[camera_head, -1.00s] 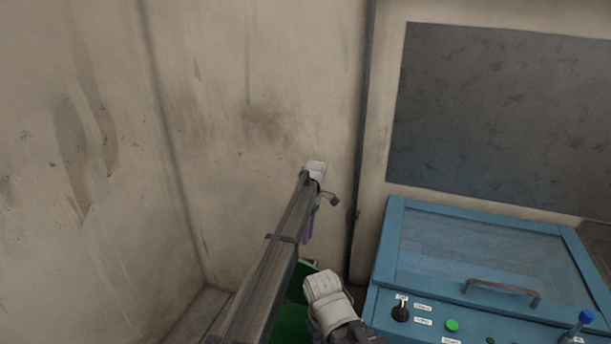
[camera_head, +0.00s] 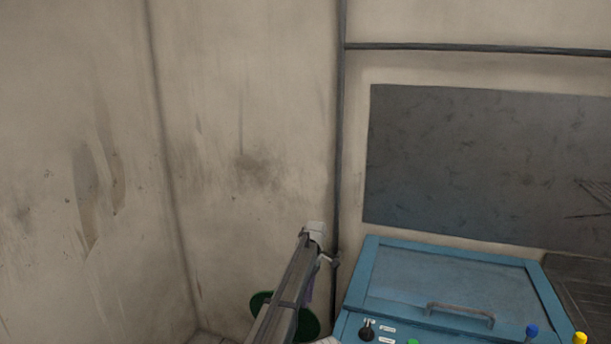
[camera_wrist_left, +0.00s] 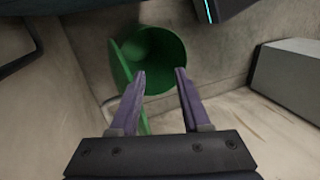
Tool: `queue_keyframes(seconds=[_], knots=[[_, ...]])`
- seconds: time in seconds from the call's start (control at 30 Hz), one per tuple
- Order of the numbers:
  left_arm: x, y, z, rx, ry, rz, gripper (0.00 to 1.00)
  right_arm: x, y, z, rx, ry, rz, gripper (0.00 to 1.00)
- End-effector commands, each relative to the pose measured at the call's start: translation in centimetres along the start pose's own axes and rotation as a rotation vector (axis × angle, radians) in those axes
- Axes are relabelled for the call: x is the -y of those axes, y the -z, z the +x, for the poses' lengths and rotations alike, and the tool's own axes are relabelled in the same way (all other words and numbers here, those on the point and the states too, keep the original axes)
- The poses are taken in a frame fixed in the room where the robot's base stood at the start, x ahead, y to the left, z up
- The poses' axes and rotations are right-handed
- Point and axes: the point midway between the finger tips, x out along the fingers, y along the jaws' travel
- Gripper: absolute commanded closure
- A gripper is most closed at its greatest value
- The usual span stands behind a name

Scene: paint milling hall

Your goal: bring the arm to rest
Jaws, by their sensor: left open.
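My left arm rises from the bottom of the head view, its long grey link (camera_head: 285,295) ending in a pale joint near the wall corner. My left gripper (camera_head: 309,286) is partly hidden behind this link, with only a bit of purple finger showing. In the left wrist view the two purple fingers of the left gripper (camera_wrist_left: 160,74) are apart with nothing between them. A green bin (camera_wrist_left: 161,47) lies beyond the fingertips, with its round opening in view. My right gripper is not in view.
The green bin (camera_head: 259,301) is partly behind my arm in the head view. A blue machine (camera_head: 362,258) with a handled lid, knob and buttons stands at the right. Stained walls and a dark panel (camera_head: 480,165) are behind. The wrist view shows a grey box (camera_wrist_left: 290,75).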

Motion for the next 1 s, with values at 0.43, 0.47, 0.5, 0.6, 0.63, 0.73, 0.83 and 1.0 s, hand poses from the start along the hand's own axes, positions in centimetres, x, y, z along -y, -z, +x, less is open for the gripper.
queue_keyframes(seconds=[0.43, 0.47, 0.5, 0.6, 0.63, 0.73, 0.83, 1.0], knots=[[8.5, 2.3, 3.3, -0.003, -0.085, 0.25, 0.53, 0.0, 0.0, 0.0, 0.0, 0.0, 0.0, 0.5], [9.4, 2.5, 3.7, -0.005, -0.095, 0.279, 0.53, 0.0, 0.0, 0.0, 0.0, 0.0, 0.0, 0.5], [10.7, 2.8, 4.2, -0.009, -0.107, 0.319, 0.53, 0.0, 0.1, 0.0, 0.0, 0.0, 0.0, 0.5], [14.2, 3.4, 5.5, -0.023, -0.144, 0.43, 0.53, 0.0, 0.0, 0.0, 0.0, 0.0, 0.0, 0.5], [15.4, 3.6, 6.0, -0.03, -0.156, 0.467, 0.53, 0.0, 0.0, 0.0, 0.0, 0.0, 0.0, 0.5], [19.7, 4.1, 7.5, -0.057, -0.197, 0.602, 0.53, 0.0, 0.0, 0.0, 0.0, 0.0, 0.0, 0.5], [23.6, 4.4, 8.9, -0.093, -0.236, 0.738, 0.53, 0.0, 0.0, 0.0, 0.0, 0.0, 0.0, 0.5], [28.8, 4.5, 10.8, -0.157, -0.28, 0.924, 0.53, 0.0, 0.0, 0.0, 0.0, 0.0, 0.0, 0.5]])
